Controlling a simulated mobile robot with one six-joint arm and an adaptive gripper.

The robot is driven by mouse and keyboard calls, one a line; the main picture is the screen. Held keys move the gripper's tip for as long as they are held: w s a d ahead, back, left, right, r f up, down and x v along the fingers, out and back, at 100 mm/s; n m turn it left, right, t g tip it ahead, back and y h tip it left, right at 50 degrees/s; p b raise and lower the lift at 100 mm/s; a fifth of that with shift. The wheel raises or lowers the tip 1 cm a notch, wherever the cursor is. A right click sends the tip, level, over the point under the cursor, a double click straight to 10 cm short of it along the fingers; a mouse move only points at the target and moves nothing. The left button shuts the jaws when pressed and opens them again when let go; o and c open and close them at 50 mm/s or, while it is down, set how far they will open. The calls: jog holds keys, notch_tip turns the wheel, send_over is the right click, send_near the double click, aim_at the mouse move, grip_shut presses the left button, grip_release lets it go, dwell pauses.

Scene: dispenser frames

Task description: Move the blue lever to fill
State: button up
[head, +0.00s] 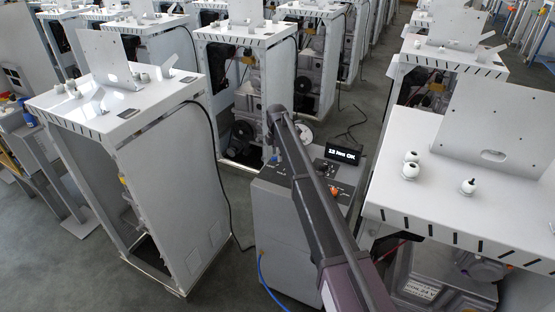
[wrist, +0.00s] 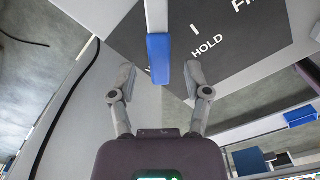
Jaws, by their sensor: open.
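The blue lever (wrist: 158,58) shows in the wrist view, with its blue grip end toward my gripper and a pale shaft running up to the top edge. It lies over a dark label panel (wrist: 215,62) marked HOLD, with a cut-off word starting "FI" farther up right. Another label near the grip is mostly hidden. The blue grip is left of HOLD. My gripper (wrist: 160,76) is open, with one finger on each side of the grip end; I cannot tell whether either touches. In the head view my arm hides much of the console area, and the gripper is not clear.
A grey console (head: 285,215) with a lit display (head: 343,154) and an orange knob (head: 335,190) stands under my arm. White dispenser frames stand close on the left (head: 165,150) and right (head: 420,205). A dark cable hangs beside the left frame. Grey floor shows between them.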

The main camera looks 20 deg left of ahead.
jog(key=shift+f, duration=0.2)
grip_shut()
dwell(0.3)
jog(key=shift+s+a, duration=0.1)
